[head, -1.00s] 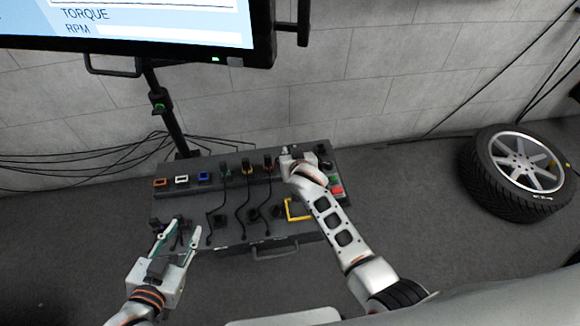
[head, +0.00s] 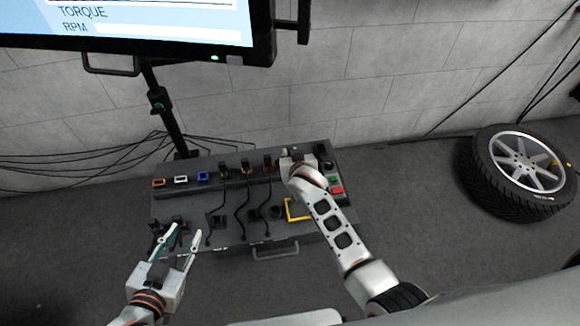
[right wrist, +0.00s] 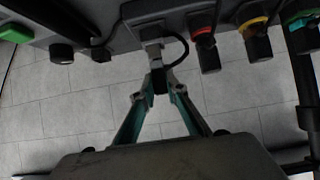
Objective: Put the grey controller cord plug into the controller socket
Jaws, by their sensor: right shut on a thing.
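My right gripper (right wrist: 160,84) is shut on the dark body of a plug in the right wrist view. The plug's light grey end (right wrist: 153,53) points at the console's dark face, and a black cord (right wrist: 182,45) loops off beside it. The grey end meets the housing (right wrist: 152,24); I cannot tell how deep it sits in the socket, which is hidden. In the head view my right wrist covers this spot at the console's back right. My left gripper (head: 188,229) is open and empty over the console's front left.
Red (right wrist: 205,42), yellow (right wrist: 254,34) and green (right wrist: 300,20) collared plugs stand beside the held plug. Orange, white and blue sockets (head: 203,176) line the console's left (head: 180,205). A monitor (head: 150,35) stands behind; a wheel (head: 520,170) lies at right.

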